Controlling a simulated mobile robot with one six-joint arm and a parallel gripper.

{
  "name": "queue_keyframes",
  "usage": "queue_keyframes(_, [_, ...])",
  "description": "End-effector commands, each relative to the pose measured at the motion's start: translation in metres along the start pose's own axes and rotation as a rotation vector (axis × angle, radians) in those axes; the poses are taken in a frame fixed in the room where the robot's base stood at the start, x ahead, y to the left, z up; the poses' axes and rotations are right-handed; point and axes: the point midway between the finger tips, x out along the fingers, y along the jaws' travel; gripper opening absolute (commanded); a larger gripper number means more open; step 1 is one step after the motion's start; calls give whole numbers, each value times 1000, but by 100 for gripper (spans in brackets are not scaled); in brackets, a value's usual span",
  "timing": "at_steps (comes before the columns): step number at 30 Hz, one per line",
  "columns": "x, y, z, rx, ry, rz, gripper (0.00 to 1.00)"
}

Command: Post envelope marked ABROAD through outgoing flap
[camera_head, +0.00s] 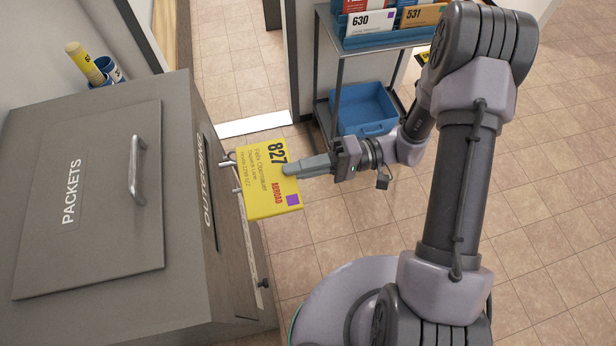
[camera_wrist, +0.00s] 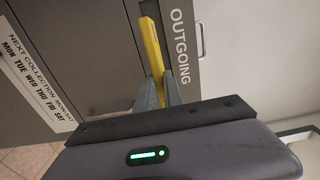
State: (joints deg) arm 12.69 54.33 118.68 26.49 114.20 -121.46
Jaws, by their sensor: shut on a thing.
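A yellow envelope (camera_head: 260,195) reads 827 and ABROAD and has a purple square at one corner. My gripper (camera_head: 290,170) is shut on its right edge. In the wrist view the envelope (camera_wrist: 150,45) shows edge-on between the fingers (camera_wrist: 160,85), its far end close to the cabinet front beside the word OUTGOING. The outgoing panel (camera_head: 207,190) is on the side of the grey cabinet, left of the envelope in the head view. I cannot tell whether the envelope touches the flap or enters it.
The cabinet top has a PACKETS lid (camera_head: 95,200) with a metal handle (camera_head: 137,170). A trolley (camera_head: 340,75) with marked mail and a blue bin (camera_head: 365,108) stands at the back. Tiled floor is clear at right.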

Motion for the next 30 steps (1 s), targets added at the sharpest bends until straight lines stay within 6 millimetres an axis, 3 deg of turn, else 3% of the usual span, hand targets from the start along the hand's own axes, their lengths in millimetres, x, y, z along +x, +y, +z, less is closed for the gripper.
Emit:
queue_keyframes(21, [71,1,2,1,-6,3,0])
queue_keyframes(30, [89,1,2,1,-5,3,0])
